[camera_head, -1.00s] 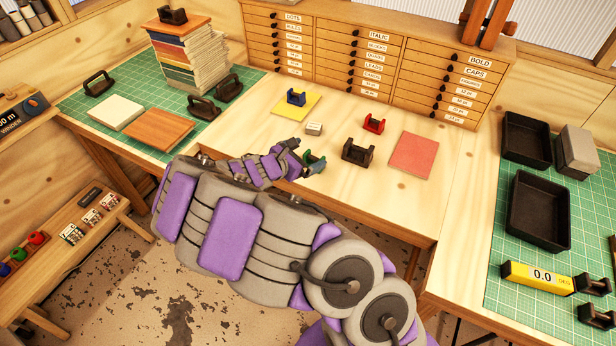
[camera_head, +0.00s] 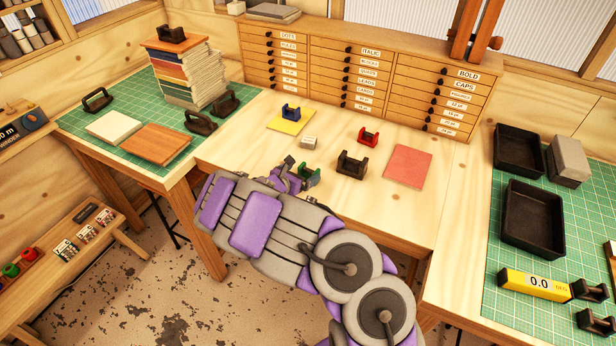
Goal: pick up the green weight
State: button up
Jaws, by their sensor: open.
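The green weight (camera_head: 313,176) is a small U-shaped block on the wooden bench near its front edge, left of a larger black one. My gripper (camera_head: 291,172) is open just left of the green weight, its grey jaws at the weight's left side. Part of the weight is hidden behind the gripper, and I cannot tell whether they touch. My purple and grey arm reaches in from the lower right.
Near the green weight are a black weight (camera_head: 351,164), a red weight (camera_head: 368,137) and a small pale block (camera_head: 309,142). A blue weight (camera_head: 291,112) sits on a yellow sheet behind. A pink sheet (camera_head: 407,166) lies to the right. Drawers (camera_head: 365,75) close off the back.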

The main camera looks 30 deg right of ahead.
aim_at(308, 170)
jog(key=b+x, duration=0.1)
jog(key=x, duration=0.6)
jog(key=shift+d+f, duration=0.2)
jog(key=shift+f, duration=0.05)
jog(key=shift+c, duration=0.5)
jog(key=shift+a, duration=0.1)
jog(key=c, duration=1.3)
jog(key=shift+r, duration=0.25)
